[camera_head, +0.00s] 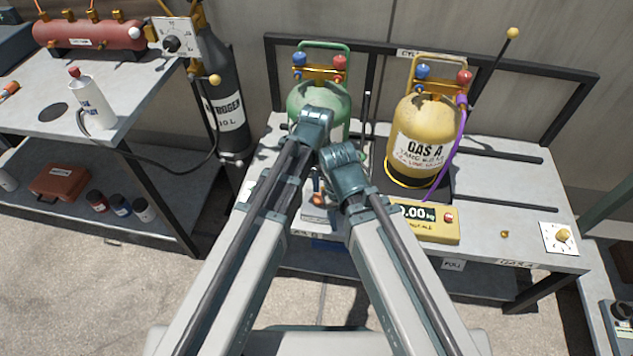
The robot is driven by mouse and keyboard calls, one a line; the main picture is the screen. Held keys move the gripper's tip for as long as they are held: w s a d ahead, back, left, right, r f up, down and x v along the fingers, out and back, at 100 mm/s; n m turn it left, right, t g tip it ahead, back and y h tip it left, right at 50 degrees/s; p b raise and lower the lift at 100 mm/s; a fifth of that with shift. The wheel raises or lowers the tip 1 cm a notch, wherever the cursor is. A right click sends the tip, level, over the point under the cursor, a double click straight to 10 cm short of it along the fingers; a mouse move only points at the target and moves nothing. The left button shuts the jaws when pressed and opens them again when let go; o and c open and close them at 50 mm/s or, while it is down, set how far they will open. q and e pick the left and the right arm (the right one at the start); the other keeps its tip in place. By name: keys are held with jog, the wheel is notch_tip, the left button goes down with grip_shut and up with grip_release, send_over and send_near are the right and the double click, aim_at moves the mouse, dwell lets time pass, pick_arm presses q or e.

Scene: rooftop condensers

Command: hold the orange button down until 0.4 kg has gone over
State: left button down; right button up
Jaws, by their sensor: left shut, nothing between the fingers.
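The yellow scale (430,230) on the right table reads 0.00 kg and has a small red button (449,217) at its right end. A yellow GAS A cylinder (421,150) stands on the dark platform behind it. A green cylinder (319,95) stands to its left, its lower part hidden by my arms.
A small orange-yellow knob (504,233) and a white dial plate (560,238) are on the table's right. A purple hose (449,155) runs down from the yellow cylinder. A dark nitrogen cylinder (222,105) stands between the tables. A white bottle (92,100) is on the left table.

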aim_at(317, 202)
pick_arm(q)
jog(key=shift+f+b, duration=2.55)
jog(key=shift+f, duration=0.55)
jog(key=shift+f+b, duration=0.75)
jog(key=shift+b, duration=0.05)
jog(key=shift+f, duration=0.2)
jog(key=shift+r, duration=0.1)
jog(key=shift+s, duration=0.2)
dwell(3.6)
